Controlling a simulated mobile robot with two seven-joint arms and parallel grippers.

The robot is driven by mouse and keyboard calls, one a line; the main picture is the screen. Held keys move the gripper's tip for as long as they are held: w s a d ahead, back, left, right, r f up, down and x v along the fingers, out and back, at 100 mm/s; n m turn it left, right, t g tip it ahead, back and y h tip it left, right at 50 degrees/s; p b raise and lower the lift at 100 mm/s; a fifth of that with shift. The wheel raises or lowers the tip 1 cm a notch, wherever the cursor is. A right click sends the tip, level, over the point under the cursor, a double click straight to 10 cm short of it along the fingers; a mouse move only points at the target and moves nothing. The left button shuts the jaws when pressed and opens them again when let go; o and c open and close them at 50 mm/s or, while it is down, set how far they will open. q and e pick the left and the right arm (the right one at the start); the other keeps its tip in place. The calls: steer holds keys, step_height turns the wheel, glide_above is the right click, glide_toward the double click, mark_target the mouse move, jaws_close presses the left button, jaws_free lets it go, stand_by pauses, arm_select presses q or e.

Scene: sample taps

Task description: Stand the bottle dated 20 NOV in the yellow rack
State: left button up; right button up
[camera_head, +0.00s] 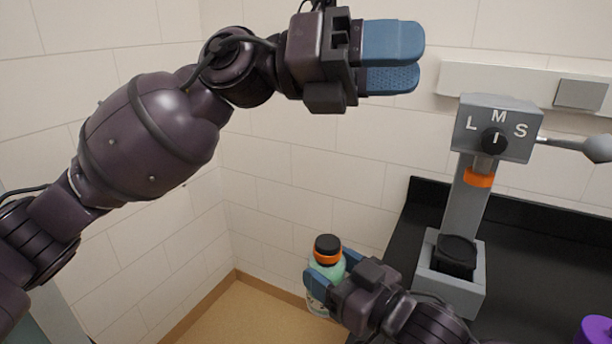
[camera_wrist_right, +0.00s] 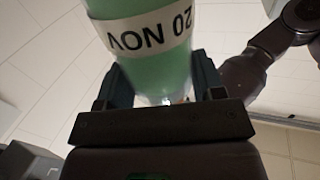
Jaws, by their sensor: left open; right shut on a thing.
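The bottle (camera_head: 325,268) is pale green with a black cap and an orange collar. In the right wrist view the bottle (camera_wrist_right: 145,60) shows a white label reading 20 NOV, upside down. My right gripper (camera_head: 335,272) is shut on the bottle's side and holds it roughly upright, slightly tilted, in front of the wall and left of the black counter. My left gripper (camera_head: 408,63) is open and empty, high above the bottle in front of the wall. The yellow rack is not in view.
A grey sample tap (camera_head: 470,195) with an L, M, S dial and a side lever (camera_head: 597,149) stands on the black counter (camera_head: 540,235). A black round part (camera_head: 455,255) sits in its base. A purple object (camera_head: 596,331) is at the lower right edge.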

arm_select(q)
step_height(320, 180, down, 3)
steer(key=s+m+t+y, duration=0.1)
steer(key=m+y, duration=0.1)
steer(key=y, duration=0.2)
steer(key=t+y, duration=0.6)
steer(key=y, duration=0.4)
glide_toward(328, 241)
steer(key=x, duration=1)
steer(key=shift+d+f, duration=0.15)
steer(key=shift+f, duration=0.25)
steer(key=c, duration=0.6)
steer(key=shift+c, duration=0.6)
arm_select(e)
steer(key=o, duration=1.2)
